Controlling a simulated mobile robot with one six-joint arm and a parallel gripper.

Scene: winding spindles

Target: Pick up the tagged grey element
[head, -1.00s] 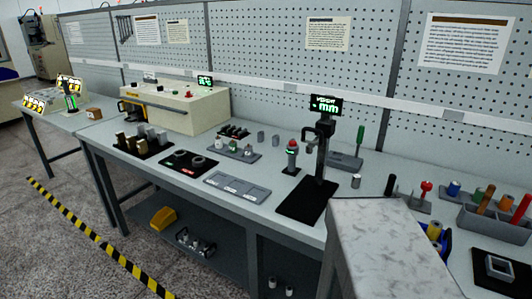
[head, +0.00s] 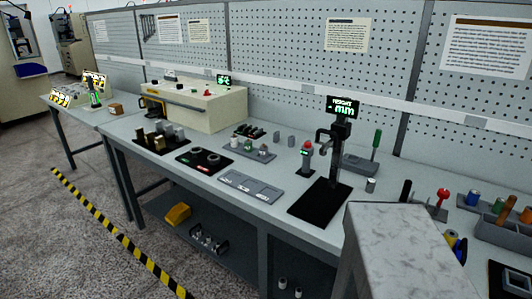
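Several small grey cylinders stand on the workbench (head: 225,170). A pair is near the back: one grey cylinder (head: 277,137) and another grey cylinder (head: 291,140) just right of it. A single short grey cylinder (head: 371,185) stands right of the height gauge. More grey pieces (head: 178,132) stand on a black holder at the left, beside brownish ones. I cannot make out a tag on any grey piece at this size. My gripper does not show in the head view.
The height gauge (head: 338,150) stands on a black plate (head: 318,203). A cream machine (head: 200,105) is at the back left. A grey sectioned tray (head: 250,187) lies in front. A marble-topped block (head: 400,235) fills the near right. Floor left of the bench is open.

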